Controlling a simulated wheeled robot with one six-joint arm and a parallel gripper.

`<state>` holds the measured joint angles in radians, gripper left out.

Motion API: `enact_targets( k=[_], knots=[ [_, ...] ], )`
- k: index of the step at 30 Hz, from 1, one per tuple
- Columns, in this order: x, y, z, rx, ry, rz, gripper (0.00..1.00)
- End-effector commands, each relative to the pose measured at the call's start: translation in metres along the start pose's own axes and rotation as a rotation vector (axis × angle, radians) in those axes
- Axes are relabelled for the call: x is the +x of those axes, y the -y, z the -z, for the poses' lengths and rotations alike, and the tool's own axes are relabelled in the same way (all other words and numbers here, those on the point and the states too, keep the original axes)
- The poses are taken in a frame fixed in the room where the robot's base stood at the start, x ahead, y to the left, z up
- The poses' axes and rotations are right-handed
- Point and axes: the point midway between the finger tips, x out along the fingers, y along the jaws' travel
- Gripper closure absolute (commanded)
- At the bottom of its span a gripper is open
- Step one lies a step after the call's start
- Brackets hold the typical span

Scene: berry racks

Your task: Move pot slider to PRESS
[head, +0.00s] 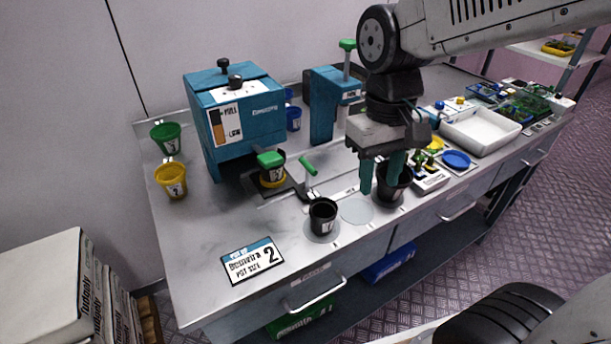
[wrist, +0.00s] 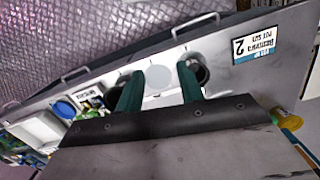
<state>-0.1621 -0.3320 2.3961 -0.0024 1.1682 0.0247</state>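The pot slider appears to be the dark plate on the bench rail with a green T-handle (head: 308,166). The teal press (head: 324,108), with a green-topped lever (head: 347,45), stands farther right, partly behind my arm. My gripper (head: 382,190) is open, its green fingers pointing down over the front of the bench, right of the slider and apart from it. The wrist view shows the spread fingers (wrist: 157,88) with nothing between them.
A black pot (head: 323,216) stands at the front edge. Another black pot (head: 392,194) is right by my fingers. An empty pale disc (head: 356,209) lies between them. A "2" sign (head: 252,261) lies front left. Green (head: 166,139) and yellow (head: 172,181) pots hang left. A white tray (head: 480,133) is right.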

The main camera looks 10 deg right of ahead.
Motion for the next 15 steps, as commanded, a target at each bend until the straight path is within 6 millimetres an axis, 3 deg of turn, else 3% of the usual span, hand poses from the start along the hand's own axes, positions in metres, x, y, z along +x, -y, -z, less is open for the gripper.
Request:
enact_targets(
  k=[6, 12, 15],
  knots=[
    [0.024, 0.032, 0.084, -0.037, 0.030, -0.009, 0.62],
    [0.038, 0.053, 0.142, -0.029, -0.006, -0.008, 0.62],
    [0.030, 0.056, 0.166, -0.006, -0.063, 0.000, 0.62]
  ],
)
